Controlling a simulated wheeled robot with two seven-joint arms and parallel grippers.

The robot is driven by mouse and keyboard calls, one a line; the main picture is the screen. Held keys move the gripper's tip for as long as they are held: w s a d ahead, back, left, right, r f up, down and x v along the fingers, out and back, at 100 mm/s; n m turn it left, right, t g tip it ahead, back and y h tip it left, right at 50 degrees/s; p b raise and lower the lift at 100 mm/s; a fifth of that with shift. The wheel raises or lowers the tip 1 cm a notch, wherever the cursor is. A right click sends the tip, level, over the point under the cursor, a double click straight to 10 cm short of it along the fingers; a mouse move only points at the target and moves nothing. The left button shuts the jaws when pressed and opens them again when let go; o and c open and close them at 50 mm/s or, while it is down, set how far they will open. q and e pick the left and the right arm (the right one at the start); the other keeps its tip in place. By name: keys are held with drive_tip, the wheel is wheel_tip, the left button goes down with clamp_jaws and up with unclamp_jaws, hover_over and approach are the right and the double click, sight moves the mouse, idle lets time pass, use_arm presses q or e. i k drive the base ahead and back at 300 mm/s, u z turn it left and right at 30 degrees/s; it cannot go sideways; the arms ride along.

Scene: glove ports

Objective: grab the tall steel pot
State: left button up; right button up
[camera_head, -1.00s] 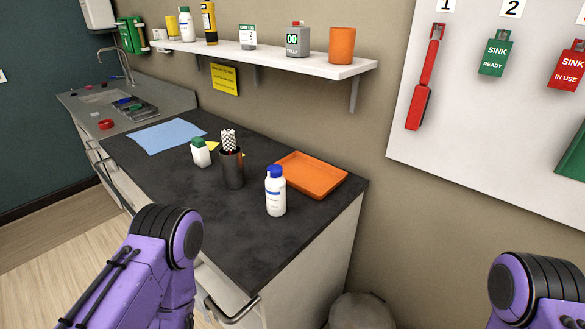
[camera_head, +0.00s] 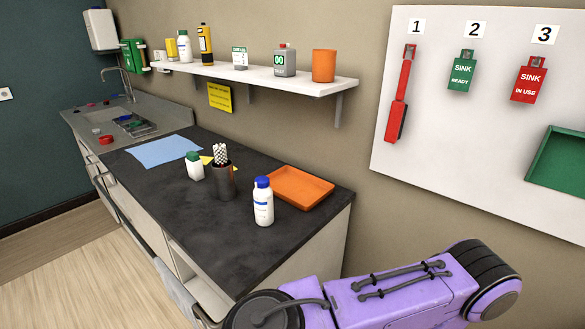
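A tall dark metallic pot (camera_head: 223,184) stands upright on the black countertop, with several black-and-white patterned sticks rising out of it. It looks like the tall steel pot. A small white bottle with a green cap (camera_head: 195,167) stands just left of it. A white bottle with a blue cap (camera_head: 263,203) stands to its right, nearer to me. Neither of my grippers is in view. Only purple links of my own arm show along the bottom, apart from the pot.
The black countertop (camera_head: 170,195) has free room in front of the pot. An orange tray (camera_head: 302,187) lies at the right, and a blue cloth (camera_head: 165,151) at the left. A white shelf (camera_head: 290,81) holding several containers overhangs the back.

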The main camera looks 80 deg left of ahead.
sight(224, 177)
drive_tip(key=z, duration=0.15)
drive_tip(key=k, duration=1.2)
drive_tip(key=u, duration=1.7)
